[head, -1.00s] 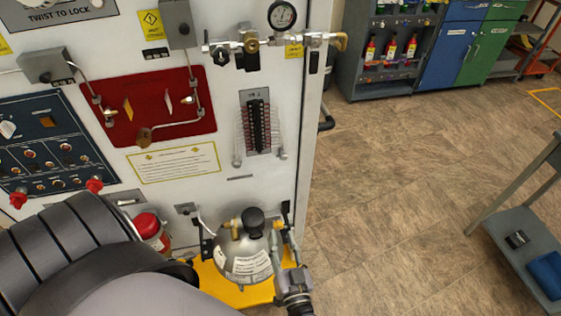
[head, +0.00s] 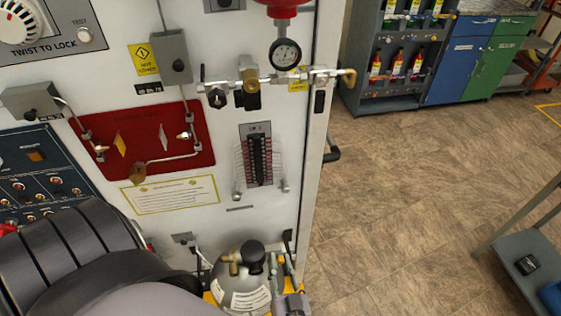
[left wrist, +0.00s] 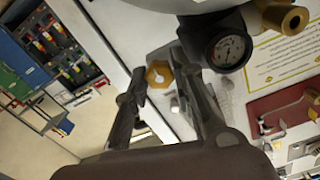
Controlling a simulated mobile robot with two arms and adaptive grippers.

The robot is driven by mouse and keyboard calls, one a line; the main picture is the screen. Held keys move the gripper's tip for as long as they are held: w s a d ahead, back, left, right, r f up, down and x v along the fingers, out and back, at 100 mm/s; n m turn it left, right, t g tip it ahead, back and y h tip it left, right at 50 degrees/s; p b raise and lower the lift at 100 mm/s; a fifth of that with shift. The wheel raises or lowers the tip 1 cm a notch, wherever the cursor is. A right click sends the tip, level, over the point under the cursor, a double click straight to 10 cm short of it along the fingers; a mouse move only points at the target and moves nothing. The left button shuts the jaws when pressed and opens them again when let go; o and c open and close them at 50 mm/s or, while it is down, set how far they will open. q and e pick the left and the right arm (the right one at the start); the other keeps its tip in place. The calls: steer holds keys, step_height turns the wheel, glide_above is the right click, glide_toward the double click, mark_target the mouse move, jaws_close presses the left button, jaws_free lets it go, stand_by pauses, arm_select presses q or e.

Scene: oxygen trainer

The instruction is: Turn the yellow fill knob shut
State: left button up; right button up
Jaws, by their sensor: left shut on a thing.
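The yellow fill knob (left wrist: 158,73) shows in the left wrist view as a small brass-yellow knob with a pale centre. It sits between the two fingertips of my left gripper (left wrist: 158,72), which is shut on it. In the head view my left gripper (head: 283,268) is at the bottom, just right of the silver cylinder (head: 232,278) with a black top. The knob cannot be made out there. A round gauge (left wrist: 229,50) is beside the right finger in the left wrist view. My right gripper is not in view.
The white cabinet (head: 225,170) carries a red panel (head: 160,150), a pipe manifold with a gauge (head: 285,53) and a flowmeter rack (head: 259,155). Open floor (head: 400,200) lies to the right. A grey cart (head: 530,250) stands at the right edge.

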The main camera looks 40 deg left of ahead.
arm_select(q)
jaws_close()
